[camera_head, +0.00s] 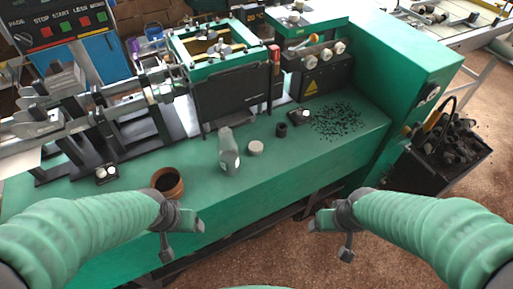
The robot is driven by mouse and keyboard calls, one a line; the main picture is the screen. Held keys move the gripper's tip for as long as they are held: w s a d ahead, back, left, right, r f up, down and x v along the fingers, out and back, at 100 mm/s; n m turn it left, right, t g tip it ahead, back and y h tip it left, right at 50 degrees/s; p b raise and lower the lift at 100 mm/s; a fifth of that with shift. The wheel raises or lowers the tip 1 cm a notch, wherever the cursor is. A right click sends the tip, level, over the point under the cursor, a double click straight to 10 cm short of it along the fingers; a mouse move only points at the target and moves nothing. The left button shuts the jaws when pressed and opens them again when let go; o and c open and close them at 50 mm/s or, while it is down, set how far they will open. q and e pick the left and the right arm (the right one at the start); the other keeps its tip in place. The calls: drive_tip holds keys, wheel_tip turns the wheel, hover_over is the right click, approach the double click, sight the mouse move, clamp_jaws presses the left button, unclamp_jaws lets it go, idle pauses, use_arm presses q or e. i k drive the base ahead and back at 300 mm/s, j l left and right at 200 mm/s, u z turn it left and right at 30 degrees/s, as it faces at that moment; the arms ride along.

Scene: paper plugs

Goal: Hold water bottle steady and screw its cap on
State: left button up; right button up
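The water bottle (229,153) stands on the green machine bench, grey and translucent with a label low on its side. A pale round cap (255,147) lies on the bench just right of the bottle, apart from it. My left gripper (183,240) is in front of and left of the bottle, near the bench's front edge, with its fingers apart and nothing between them. My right gripper (333,238) is right of the bottle, beyond the bench's front edge over the floor, with its fingers apart and empty. Neither gripper touches the bottle or cap.
A brown round container (167,183) stands left of the bottle. A small black cylinder (282,130) and scattered black plugs (338,121) lie to the right. Machine frames (228,85) rise behind. A black crate (441,160) stands at the right. The bench front is mostly clear.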

sight(227, 146)
drive_tip(key=i+l, duration=0.15)
drive_tip(key=l, duration=0.15)
drive_tip(key=i+l+u, duration=0.1)
drive_tip(key=l, duration=0.25)
drive_tip(key=i+l+u, duration=0.1)
drive_tip(key=l, duration=0.2)
drive_tip(key=i+l, duration=0.1)
drive_tip(key=l, duration=0.25)
drive_tip(key=i+l+u, duration=0.25)
drive_tip(key=i+l, duration=0.35)
